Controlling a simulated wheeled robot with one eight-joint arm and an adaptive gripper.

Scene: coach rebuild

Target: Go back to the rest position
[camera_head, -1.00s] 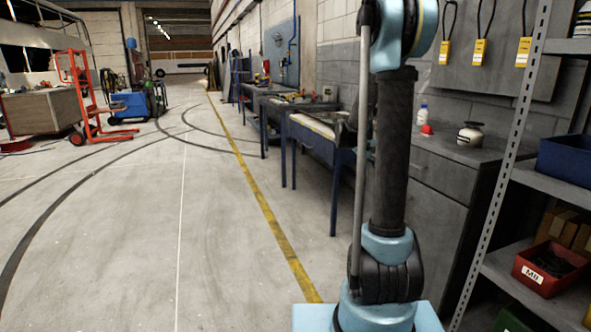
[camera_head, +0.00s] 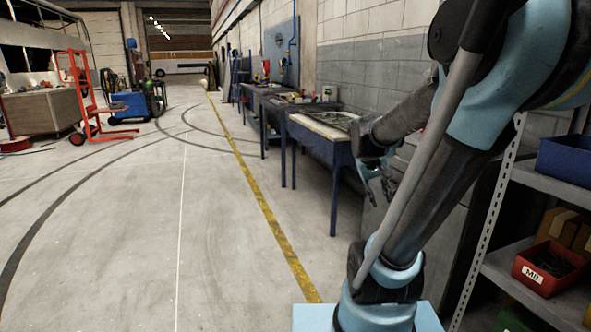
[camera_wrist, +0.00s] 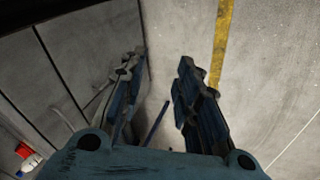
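My gripper (camera_head: 376,186) hangs from the folded arm in the head view, in front of the grey cabinet and just right of the near workbench. In the wrist view my gripper (camera_wrist: 162,75) has its two blue fingers apart. Only bare floor and a thin dark bar show between them, and nothing is held. My upper arm leans out to the right and the forearm comes back down to the left.
The near workbench (camera_head: 322,131) stands close behind the gripper. A metal shelf with a red bin (camera_head: 548,267) and a blue bin (camera_head: 566,158) is on the right. A red hand truck (camera_head: 92,105) stands far left. The floor left of the yellow line (camera_head: 268,215) is clear.

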